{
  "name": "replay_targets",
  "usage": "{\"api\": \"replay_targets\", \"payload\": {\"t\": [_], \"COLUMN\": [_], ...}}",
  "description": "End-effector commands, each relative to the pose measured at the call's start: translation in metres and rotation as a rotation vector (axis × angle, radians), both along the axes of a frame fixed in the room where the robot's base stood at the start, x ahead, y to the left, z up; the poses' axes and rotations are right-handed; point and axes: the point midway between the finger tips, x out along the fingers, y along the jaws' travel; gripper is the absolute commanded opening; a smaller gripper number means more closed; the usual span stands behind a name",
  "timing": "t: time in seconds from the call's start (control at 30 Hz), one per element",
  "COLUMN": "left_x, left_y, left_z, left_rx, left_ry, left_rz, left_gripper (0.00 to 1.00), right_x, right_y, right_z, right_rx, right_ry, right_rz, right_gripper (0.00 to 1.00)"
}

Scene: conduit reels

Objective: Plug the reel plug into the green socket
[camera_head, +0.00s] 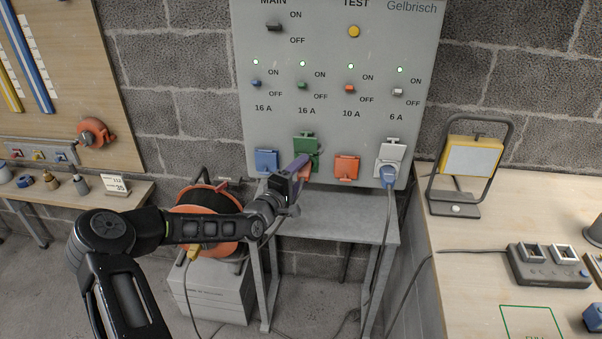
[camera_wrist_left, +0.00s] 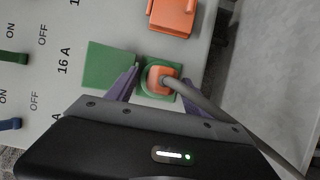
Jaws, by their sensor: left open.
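The green socket (camera_head: 307,144) is on the grey wall panel, with its lid raised. In the left wrist view the green socket (camera_wrist_left: 145,68) has an orange plug (camera_wrist_left: 160,78) at its opening, with a grey cable running off to the lower right. The plug appears seated in the socket, though its depth is hard to tell. My left gripper (camera_head: 303,166) is at the socket, its purple fingers apart on either side of the plug. It also shows in the left wrist view (camera_wrist_left: 162,90). The orange reel (camera_head: 207,198) stands below, partly hidden by my left arm.
A blue socket (camera_head: 266,161) and an orange socket (camera_head: 346,167) flank the green one. A small grey table (camera_head: 345,218) stands below the panel. A work lamp (camera_head: 470,160) sits on the right bench.

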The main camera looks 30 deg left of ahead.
Motion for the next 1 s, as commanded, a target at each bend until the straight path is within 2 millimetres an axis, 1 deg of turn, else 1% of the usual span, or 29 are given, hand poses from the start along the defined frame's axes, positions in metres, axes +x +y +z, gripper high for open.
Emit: {"api": "replay_targets", "payload": {"t": [0.13,0.23,0.5,0.63,0.77,1.0], "left_x": [-0.005,-0.014,-0.057,-0.072,-0.078,-0.078], "left_y": [0.001,0.002,0.005,0.006,0.006,0.006], "left_z": [-0.001,-0.001,-0.002,-0.001,0.000,0.000], "left_rx": [0.000,0.001,0.002,0.001,0.001,0.000], "left_ry": [0.001,0.001,0.002,0.001,-0.001,-0.001], "left_rz": [0.000,0.000,0.002,0.000,0.000,0.000], "left_gripper": [0.61,0.61,0.61,0.61,0.61,0.61], "right_x": [0.000,0.000,0.000,0.001,0.001,0.001], "right_y": [0.000,0.000,0.000,0.000,0.000,0.000], "right_z": [-0.001,-0.002,-0.007,-0.008,-0.008,-0.008], "right_rx": [0.000,0.000,0.000,0.000,0.000,0.000], "right_ry": [-0.002,-0.002,-0.002,-0.002,-0.002,-0.002], "right_rz": [-0.001,-0.001,-0.001,-0.001,-0.001,-0.001], "right_gripper": [0.36,0.36,0.36,0.36,0.36,0.36]}}
